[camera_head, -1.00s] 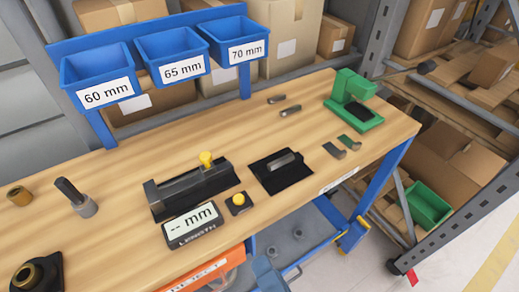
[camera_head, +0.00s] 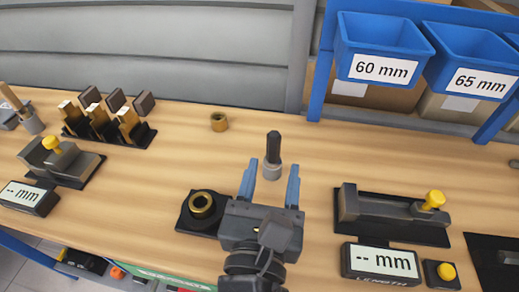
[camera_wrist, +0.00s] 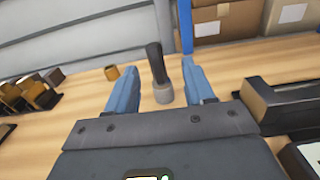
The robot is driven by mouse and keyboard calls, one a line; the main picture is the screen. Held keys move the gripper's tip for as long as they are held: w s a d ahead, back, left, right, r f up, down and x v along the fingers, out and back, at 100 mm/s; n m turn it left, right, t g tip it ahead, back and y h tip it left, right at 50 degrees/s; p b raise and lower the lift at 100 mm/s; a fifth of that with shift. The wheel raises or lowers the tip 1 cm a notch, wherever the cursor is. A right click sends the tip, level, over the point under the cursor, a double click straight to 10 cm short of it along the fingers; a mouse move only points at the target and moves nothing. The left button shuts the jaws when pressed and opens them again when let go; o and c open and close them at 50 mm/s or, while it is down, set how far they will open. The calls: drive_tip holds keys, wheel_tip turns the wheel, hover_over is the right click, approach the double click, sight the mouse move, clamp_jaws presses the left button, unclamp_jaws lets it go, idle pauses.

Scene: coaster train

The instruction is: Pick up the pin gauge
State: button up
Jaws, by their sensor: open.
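The pin gauge (camera_head: 273,151) stands upright on the wooden bench, with a dark handle on top and a grey cylindrical base. It also shows in the wrist view (camera_wrist: 158,72), upright beyond the fingertips and between them in the picture. My gripper (camera_head: 270,172) is open and empty, with its two blue fingers pointing toward the pin gauge, one on each side of it in the picture. The fingers also show in the wrist view (camera_wrist: 160,85). I cannot tell whether the fingers reach around the gauge; no contact shows.
A black block with a brass ring (camera_head: 202,204) lies left of my gripper. A brass ring (camera_head: 219,121) stands behind it. A length gauge (camera_head: 390,212) with a display (camera_head: 381,263) is at right. Blue bins (camera_head: 384,48) hang at the back right. Bench around the pin gauge is clear.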

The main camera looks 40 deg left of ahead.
sight(273, 144)
drive_tip(key=shift+w+a+f, duration=0.2)
drive_tip(key=shift+w+a, duration=0.1)
drive_tip(key=shift+a, duration=0.3)
drive_tip(key=x, duration=0.7)
drive_tip(key=shift+a, duration=0.2)
drive_tip(key=shift+c, duration=0.3)
drive_tip(key=shift+r, duration=0.1)
clamp_jaws()
